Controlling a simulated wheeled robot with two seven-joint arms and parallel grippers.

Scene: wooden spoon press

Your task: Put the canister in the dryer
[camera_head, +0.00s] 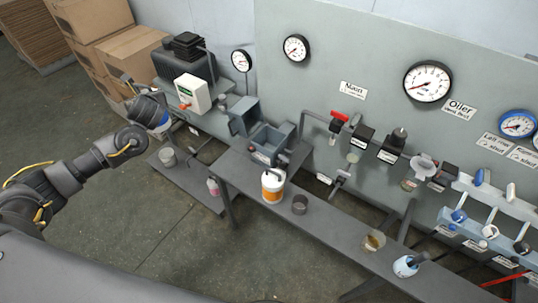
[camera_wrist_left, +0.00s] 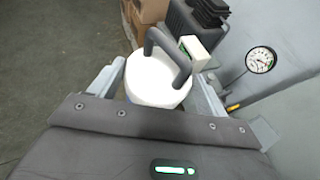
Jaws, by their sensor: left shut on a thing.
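My left gripper (camera_head: 150,112) is shut on a white round canister (camera_wrist_left: 152,88) with a grey loop handle. The wrist view shows its white top between the two fingers. In the head view only a small white and blue part of it (camera_head: 160,124) shows past the gripper, held above the lower shelf at the left. I cannot read a dryer label. An open grey box (camera_head: 270,141) stands on the bench with a raised grey box-shaped part (camera_head: 243,117) just behind it; it may be the dryer. My right gripper is not in view.
A white box with a green label (camera_head: 192,93) stands near the gripper. A white and orange jar (camera_head: 273,186) and a dark cup (camera_head: 299,205) stand in front of the open box. A clear cup (camera_head: 168,157) and pink bottle (camera_head: 213,187) sit on the lower shelf. The floor at left is clear.

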